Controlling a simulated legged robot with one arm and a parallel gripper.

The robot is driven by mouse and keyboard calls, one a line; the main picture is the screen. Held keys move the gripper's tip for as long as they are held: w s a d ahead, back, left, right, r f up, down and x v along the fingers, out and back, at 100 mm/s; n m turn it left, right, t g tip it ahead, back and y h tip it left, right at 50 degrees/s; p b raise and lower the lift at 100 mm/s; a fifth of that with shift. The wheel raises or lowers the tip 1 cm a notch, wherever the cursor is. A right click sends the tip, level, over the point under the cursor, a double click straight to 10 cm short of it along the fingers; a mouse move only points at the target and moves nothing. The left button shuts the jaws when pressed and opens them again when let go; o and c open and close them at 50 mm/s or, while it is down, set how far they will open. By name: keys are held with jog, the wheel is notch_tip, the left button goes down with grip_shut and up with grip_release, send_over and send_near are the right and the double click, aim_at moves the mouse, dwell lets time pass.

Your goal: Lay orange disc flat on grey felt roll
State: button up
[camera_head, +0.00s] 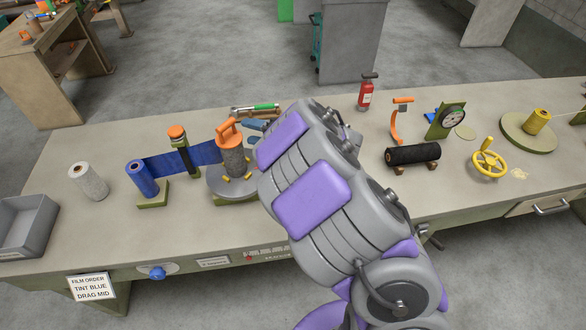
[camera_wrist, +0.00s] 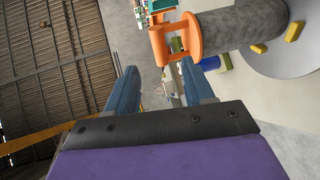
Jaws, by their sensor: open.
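The grey felt roll (camera_head: 234,162) stands upright on a round grey plate (camera_head: 216,186) with yellow blocks around its foot. The orange disc (camera_head: 229,139), with a raised orange handle, sits across the roll's top end and looks about flat. In the wrist view the disc (camera_wrist: 193,34) caps the end of the roll (camera_wrist: 240,29), with its handle towards my fingers. My gripper (camera_wrist: 160,86) is open, its two blue-grey fingers apart with nothing held between them. It is close to the handle; whether a finger touches it I cannot tell. In the head view my arm hides most of the gripper.
A blue film roll (camera_head: 141,178) with its film stretched past an orange-topped post (camera_head: 177,134) stands left of the plate. A pale roll (camera_head: 88,182) and grey bin (camera_head: 26,226) are farther left. A black roll (camera_head: 413,154) and yellow handwheel (camera_head: 488,160) are at right.

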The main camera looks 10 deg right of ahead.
jog(key=w+d+r+m+t+h, duration=0.2)
jog(key=d+r+m+h, duration=0.15)
jog(key=d, duration=0.25)
jog(key=w+d+r+m+t+h, duration=0.1)
jog(key=d+r+m+h, duration=0.25)
jog(key=d+h, duration=0.2)
jog(key=s+d+r+m+g+h, duration=0.2)
jog(key=s+d+r+m+h, duration=0.1)
jog(key=s+d+m+h, duration=0.6)
jog(key=s+d+f+m+g+y, duration=0.1)
jog(key=s+f+m+g, duration=0.2)
jog(key=s, duration=0.5)
jog(key=s+d+f+m+g+y, duration=0.1)
jog(key=s+m+g, duration=0.2)
jog(key=s+m, duration=0.35)
jog(key=s+a+m+g+y, duration=0.1)
jog(key=s+a, duration=0.4)
jog(key=s, duration=0.6)
jog(key=s+a+m+g+y, duration=0.1)
jog(key=s+a+g+y, duration=0.2)
jog(key=s, duration=0.9)
jog(key=a+g, duration=0.3)
jog(key=shift+f, duration=0.4)
